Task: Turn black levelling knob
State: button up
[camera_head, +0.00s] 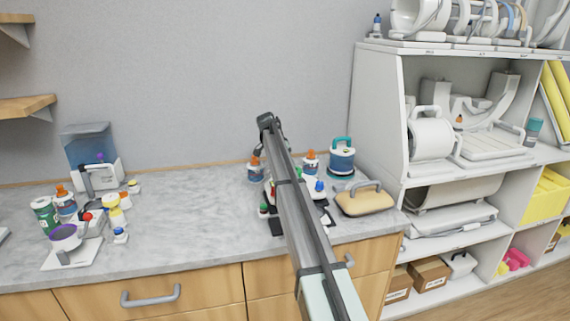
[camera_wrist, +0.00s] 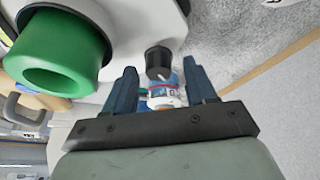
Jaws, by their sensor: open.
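The black levelling knob (camera_wrist: 158,62) is a short dark cylinder on the edge of a white device body (camera_wrist: 150,22) in the wrist view. My gripper (camera_wrist: 159,66) is open, with one dark blue finger on each side of the knob in the picture. Gaps show between the knob and both fingers, and I cannot tell how far the fingertips are from it in depth. A large green hollow cylinder (camera_wrist: 62,52) sits on the same device to the left. In the head view my arm covers most of the device, and the knob cannot be made out.
In the wrist view a bottle with an orange cap (camera_wrist: 163,95) shows between the fingers. In the head view, orange-capped bottles, a teal-lidded blue container (camera_head: 341,158) and a tan pad with a handle (camera_head: 364,202) crowd the worktop (camera_head: 190,215). Its middle left is clear.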

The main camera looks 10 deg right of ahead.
jog(key=v, duration=1.3)
jog(key=shift+r, duration=0.15)
jog(key=shift+s+a, duration=0.15)
